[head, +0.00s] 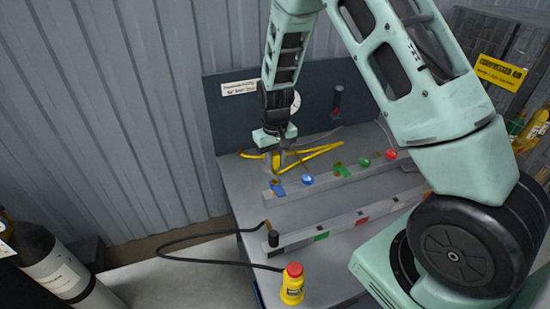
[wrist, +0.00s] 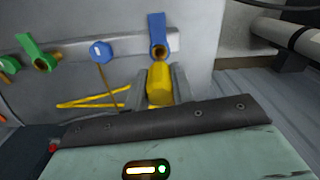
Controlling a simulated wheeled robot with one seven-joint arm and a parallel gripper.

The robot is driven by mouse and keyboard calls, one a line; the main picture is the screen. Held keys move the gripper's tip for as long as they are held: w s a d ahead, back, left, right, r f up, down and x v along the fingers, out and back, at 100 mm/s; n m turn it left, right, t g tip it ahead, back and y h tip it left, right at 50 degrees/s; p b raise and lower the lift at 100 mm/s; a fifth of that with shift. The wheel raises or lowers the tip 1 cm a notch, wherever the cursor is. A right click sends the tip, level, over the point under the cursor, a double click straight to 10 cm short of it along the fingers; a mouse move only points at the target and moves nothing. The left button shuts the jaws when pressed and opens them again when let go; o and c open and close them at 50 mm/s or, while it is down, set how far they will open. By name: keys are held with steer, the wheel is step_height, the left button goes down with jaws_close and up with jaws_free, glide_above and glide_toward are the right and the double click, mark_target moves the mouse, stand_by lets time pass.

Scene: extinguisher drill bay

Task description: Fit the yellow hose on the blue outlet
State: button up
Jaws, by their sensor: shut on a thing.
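My gripper (head: 278,160) is shut on the yellow hose end (wrist: 159,84), which sits between the fingers (wrist: 160,88) in the wrist view. The yellow hose (head: 322,152) lies in loops on the bench behind the gripper. The blue outlet (head: 278,189) is on the rear rail, just below and in front of the gripper. In the wrist view the blue outlet (wrist: 158,34) has a blue lever and a brass mouth, right in front of the hose end. I cannot tell whether they touch.
A blue knob (head: 307,180), a green outlet (head: 341,171), a green knob (head: 364,162) and a red knob (head: 391,154) line the rail. A front rail (head: 340,226) carries coloured squares.

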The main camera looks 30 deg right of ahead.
mark_target(275, 174)
steer(key=shift+f+b, duration=0.3)
steer(key=shift+f, duration=0.35)
steer(key=shift+f, duration=0.4)
stand_by(0.9)
steer(key=shift+f+b, duration=0.9)
steer(key=shift+f, duration=0.15)
steer(key=shift+f+b, duration=0.5)
steer(key=shift+f, duration=0.3)
stand_by(0.8)
steer(key=o, duration=1.1)
steer(key=shift+c, duration=0.2)
steer(key=shift+r, duration=0.1)
step_height(275, 174, up, 17)
steer(key=shift+r+b, duration=0.1)
steer(key=shift+b, duration=1)
